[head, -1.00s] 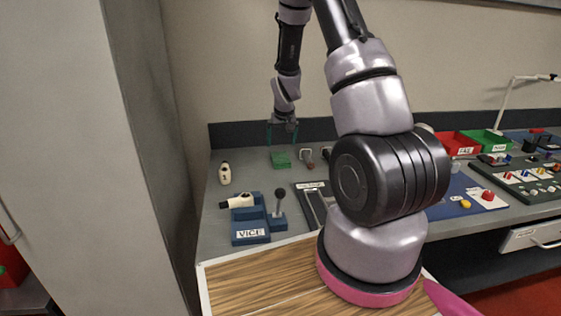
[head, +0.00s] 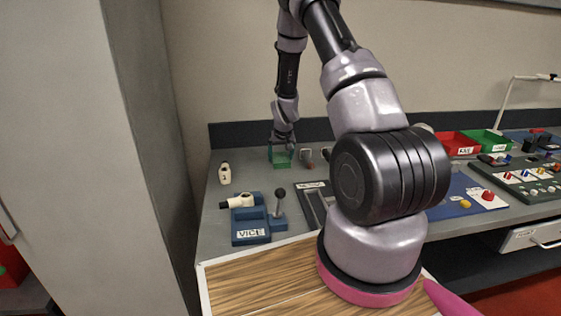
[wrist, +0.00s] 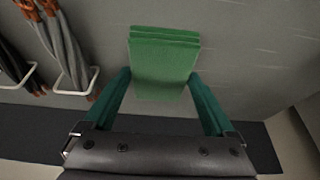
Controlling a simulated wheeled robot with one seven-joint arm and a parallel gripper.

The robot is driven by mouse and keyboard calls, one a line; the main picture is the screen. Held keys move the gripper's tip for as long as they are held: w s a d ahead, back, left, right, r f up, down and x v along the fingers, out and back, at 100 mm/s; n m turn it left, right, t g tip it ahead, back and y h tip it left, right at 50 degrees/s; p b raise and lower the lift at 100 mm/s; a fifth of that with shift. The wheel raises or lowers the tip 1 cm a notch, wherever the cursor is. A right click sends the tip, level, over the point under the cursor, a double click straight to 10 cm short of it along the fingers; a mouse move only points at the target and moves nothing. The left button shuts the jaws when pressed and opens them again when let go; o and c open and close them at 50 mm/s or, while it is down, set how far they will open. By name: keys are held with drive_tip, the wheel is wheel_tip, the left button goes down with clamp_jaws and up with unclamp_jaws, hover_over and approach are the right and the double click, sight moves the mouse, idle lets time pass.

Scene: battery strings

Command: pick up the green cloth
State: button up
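The green cloth (wrist: 164,62) is a folded, layered block lying on the grey worktop, seen in the wrist view between my gripper's two green fingers. In the head view the cloth (head: 282,161) is near the back edge of the bench, partly hidden by my fingers. My gripper (wrist: 163,88) is open, one finger on each side of the cloth. It also shows in the head view (head: 282,156), lowered at the cloth. I cannot tell whether the fingers touch it.
A blue vice (head: 250,225) and a white numbered piece (head: 225,174) stand on the bench to the left. The back wall (head: 240,80) is close behind. Worktop right of the cloth in the wrist view is clear.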

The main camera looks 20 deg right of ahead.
sight(280, 158)
drive_tip(key=c, duration=0.7)
wheel_tip(280, 158, up, 10)
drive_tip(key=shift+r, duration=0.1)
drive_tip(key=o, duration=0.7)
drive_tip(key=shift+c, duration=0.2)
drive_tip(key=c, duration=0.5)
drive_tip(key=shift+a, duration=0.1)
